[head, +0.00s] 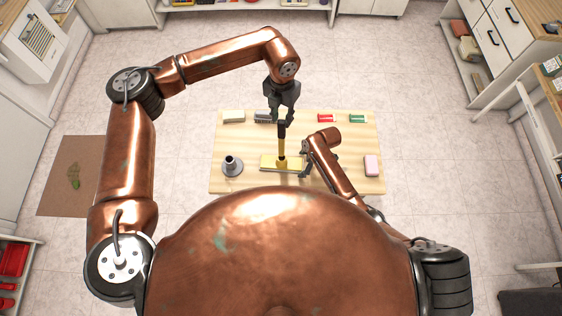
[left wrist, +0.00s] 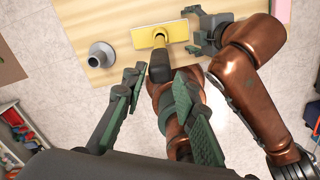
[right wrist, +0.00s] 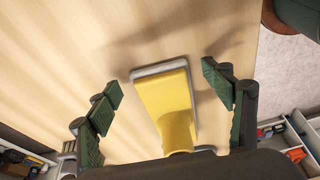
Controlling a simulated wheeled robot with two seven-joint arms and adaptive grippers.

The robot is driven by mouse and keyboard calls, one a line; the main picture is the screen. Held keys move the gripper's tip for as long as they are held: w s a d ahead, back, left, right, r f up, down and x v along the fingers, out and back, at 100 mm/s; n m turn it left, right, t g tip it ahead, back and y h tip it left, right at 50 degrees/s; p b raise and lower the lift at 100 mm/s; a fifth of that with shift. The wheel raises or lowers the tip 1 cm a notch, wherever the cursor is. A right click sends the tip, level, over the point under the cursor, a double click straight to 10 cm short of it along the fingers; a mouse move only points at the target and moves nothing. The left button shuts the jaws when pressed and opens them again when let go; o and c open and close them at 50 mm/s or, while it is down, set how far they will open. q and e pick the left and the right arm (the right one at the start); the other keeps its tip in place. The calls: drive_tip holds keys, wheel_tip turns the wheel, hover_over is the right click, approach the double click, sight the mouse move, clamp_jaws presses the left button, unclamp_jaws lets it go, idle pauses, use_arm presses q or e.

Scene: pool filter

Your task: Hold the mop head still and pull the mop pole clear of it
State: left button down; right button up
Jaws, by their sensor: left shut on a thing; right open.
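The mop pole (head: 281,147) stands upright, yellow below with a black upper part; its black end (left wrist: 159,69) shows in the left wrist view. My left gripper (head: 282,118) is above the table, shut on the top of the pole. The yellow mop head (head: 268,161) with a grey edge lies flat on the table under the pole. In the right wrist view the mop head (right wrist: 163,92) and its yellow neck lie between the spread fingers of my right gripper (right wrist: 165,85). That gripper is open, and no contact shows. I cannot tell whether pole and head are still joined.
A grey cone-shaped part (head: 232,166) stands left of the mop head on the wooden table (head: 330,183). A white block (head: 234,116), a brush (head: 265,116), a red item (head: 326,118) and a green item (head: 357,118) line the far edge. A pink block (head: 372,165) lies right.

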drive_tip(key=v, duration=1.2)
idle(0.4)
